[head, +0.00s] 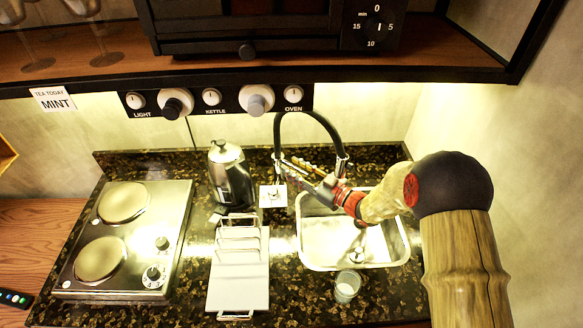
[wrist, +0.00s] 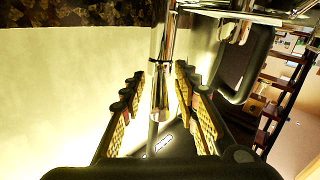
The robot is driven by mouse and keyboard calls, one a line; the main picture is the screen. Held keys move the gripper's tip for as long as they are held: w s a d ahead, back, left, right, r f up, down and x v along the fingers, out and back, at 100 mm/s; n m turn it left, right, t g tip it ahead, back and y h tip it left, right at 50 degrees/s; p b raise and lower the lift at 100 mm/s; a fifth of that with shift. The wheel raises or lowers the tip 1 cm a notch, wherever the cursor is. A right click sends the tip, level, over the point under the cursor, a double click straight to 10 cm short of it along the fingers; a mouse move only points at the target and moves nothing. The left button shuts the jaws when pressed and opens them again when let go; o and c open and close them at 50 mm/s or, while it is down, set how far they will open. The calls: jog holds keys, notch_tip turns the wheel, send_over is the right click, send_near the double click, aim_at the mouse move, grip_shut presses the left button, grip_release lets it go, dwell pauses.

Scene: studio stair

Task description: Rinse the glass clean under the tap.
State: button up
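The glass (head: 347,287) stands on the counter in front of the sink, with something pale at its bottom. The tap (head: 310,114) has a black arched hose and chrome ends, behind the sink (head: 305,240). My gripper (head: 286,163) reaches to the left end of the tap's arch, away from the glass. In the wrist view my gripper (wrist: 160,103) is open, its yellow-padded fingers on either side of a chrome tube (wrist: 160,75). Gaps show beside the tube. The glass is not in the wrist view.
A rack with a white board (head: 238,285) lies left of the sink. A two-plate hob (head: 125,240) is further left. A shelf (head: 90,75) hangs above.

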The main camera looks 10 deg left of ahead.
jog(key=shift+w+a, duration=0.3)
jog(key=shift+a, duration=0.3)
jog(key=c, duration=0.3)
jog(key=c, duration=0.4)
grip_shut()
